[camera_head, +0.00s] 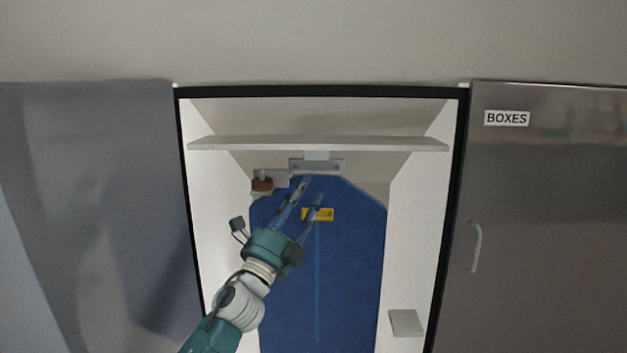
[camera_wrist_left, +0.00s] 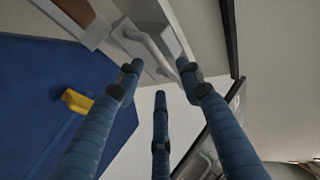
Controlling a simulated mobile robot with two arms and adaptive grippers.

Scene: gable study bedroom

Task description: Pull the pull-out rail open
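The pull-out rail (camera_head: 333,166) shows as a pale grey plate and bracket under the shelf, at the top of an open closet bay. In the left wrist view its grey bar-like handle (camera_wrist_left: 147,46) lies just beyond the fingertips. A blue garment bag (camera_head: 345,260) hangs below it; it also fills the left of the wrist view (camera_wrist_left: 40,100). My left gripper (camera_head: 312,190) is in front of the bag's upper part, just below the rail. Its fingers are apart and empty in the wrist view (camera_wrist_left: 160,76). I cannot tell whether a fingertip touches the handle. My right gripper is out of view.
A white shelf (camera_head: 320,144) spans the bay above the rail. A yellow tag (camera_head: 322,214) is on the bag. A brown piece (camera_head: 262,184) sits left of the rail. Dark frame edges bound the bay; a grey door labelled BOXES (camera_head: 550,200) stands at right.

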